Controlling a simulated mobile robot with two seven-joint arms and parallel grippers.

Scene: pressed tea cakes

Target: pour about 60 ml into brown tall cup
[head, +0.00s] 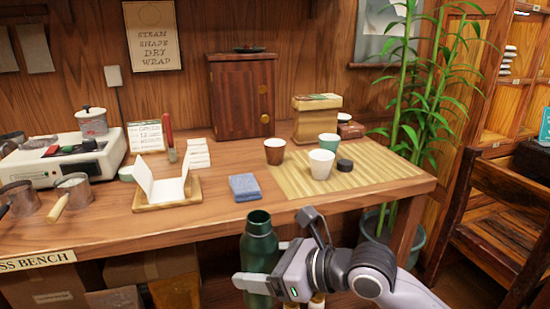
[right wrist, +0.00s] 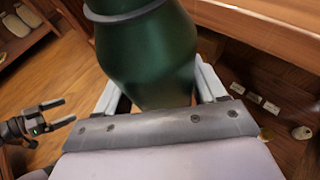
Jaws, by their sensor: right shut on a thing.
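A brown tall cup (head: 275,151) stands upright at the left edge of the bamboo mat on the bench. Its inside is too small to read. My right gripper (head: 262,267) is shut on a dark green bottle (head: 259,254), held upright in front of the bench edge with its open mouth up. The bottle is below and apart from the cup. In the right wrist view the bottle (right wrist: 147,50) sits between the fingers; what is in it is hidden. My left gripper (right wrist: 66,111) shows only in that view, with its fingers apart and empty.
A white cup (head: 320,164), a green cup (head: 328,142) and a dark lid-like piece (head: 345,165) stand near the brown cup on the mat (head: 390,173). A folded blue cloth (head: 244,187) lies left of the mat. A plant (head: 410,130) rises at the right.

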